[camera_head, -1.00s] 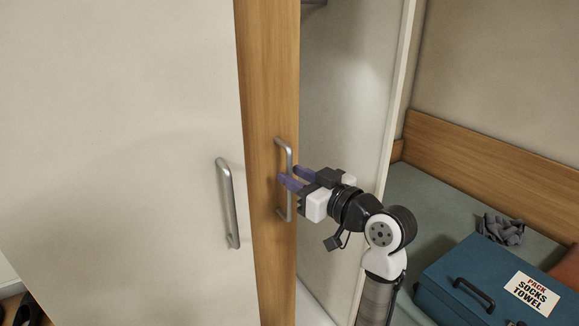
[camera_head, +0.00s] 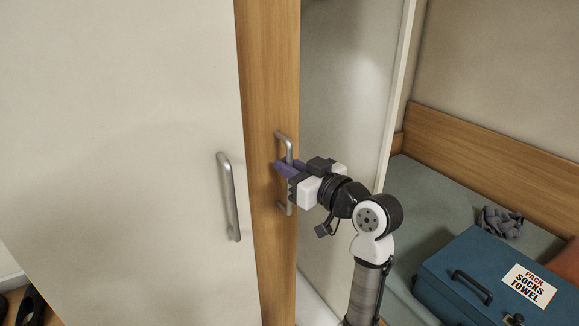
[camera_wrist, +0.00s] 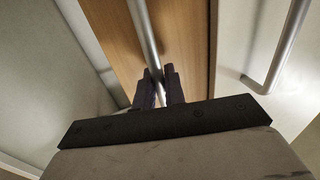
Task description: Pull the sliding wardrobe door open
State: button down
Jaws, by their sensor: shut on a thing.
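The wood-coloured sliding door (camera_head: 268,80) stands upright beside a white door panel, with a tall open space to its right. Its vertical metal bar handle (camera_head: 289,147) is near its right edge. My gripper (camera_head: 284,168) is at the upper-middle part of this handle, its purple fingers shut on the bar. In the wrist view the fingers (camera_wrist: 158,88) lie on either side of the handle bar (camera_wrist: 143,30). The fingers hide a short stretch of the bar.
The white door panel (camera_head: 120,140) on the left has its own bar handle (camera_head: 229,195), close to my gripper. To the right is a bed (camera_head: 440,205) with a blue case (camera_head: 465,270) labelled socks and towel, and a dark knotted cloth (camera_head: 501,222). Shoes (camera_head: 30,308) lie at lower left.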

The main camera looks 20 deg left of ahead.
jog(key=s+a, duration=0.1)
jog(key=s, duration=0.1)
jog(key=s+a, duration=0.2)
jog(key=c, duration=1.6)
grip_release()
jog(key=shift+w+d, duration=0.1)
jog(key=shift+w, duration=0.05)
jog(key=shift+o, duration=0.2)
jog(key=b+v, duration=0.3)
jog(key=v, duration=1.1)
jog(key=shift+b, duration=0.35)
jog(key=shift+w, duration=0.1)
